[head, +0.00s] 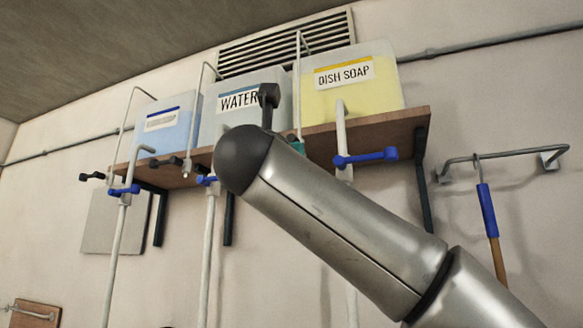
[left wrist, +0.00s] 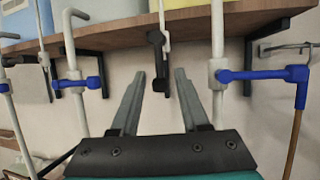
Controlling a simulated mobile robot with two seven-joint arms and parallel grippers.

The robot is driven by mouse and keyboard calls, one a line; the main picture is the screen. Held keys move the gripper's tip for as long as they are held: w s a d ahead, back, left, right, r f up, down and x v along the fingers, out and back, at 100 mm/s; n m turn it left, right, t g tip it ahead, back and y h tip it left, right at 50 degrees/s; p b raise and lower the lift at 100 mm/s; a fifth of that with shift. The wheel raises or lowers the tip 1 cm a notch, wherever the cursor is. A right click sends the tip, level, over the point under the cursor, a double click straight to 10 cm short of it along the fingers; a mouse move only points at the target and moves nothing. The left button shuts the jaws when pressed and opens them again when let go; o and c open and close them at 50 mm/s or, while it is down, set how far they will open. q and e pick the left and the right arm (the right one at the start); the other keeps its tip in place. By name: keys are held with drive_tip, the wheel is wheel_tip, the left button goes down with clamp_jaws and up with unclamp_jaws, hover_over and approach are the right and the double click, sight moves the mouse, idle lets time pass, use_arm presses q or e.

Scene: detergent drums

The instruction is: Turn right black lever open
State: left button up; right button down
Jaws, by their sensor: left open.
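My right gripper is not in view.
A wooden shelf (head: 415,118) bears the water drum (head: 222,115) and a blue drum (head: 170,127). White pipes with blue handles (left wrist: 265,74) (left wrist: 75,83) stand on both sides of the left gripper. Dark brackets hold the shelf. A blue-handled tool (head: 487,210) hangs at the right.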

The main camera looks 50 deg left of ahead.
use_arm(q)
drive_tip(key=b+v, duration=0.3)
drive_tip(key=v, duration=0.6)
drive_tip(key=shift+s+d+f, duration=0.2)
drive_tip(key=shift+s, duration=0.05)
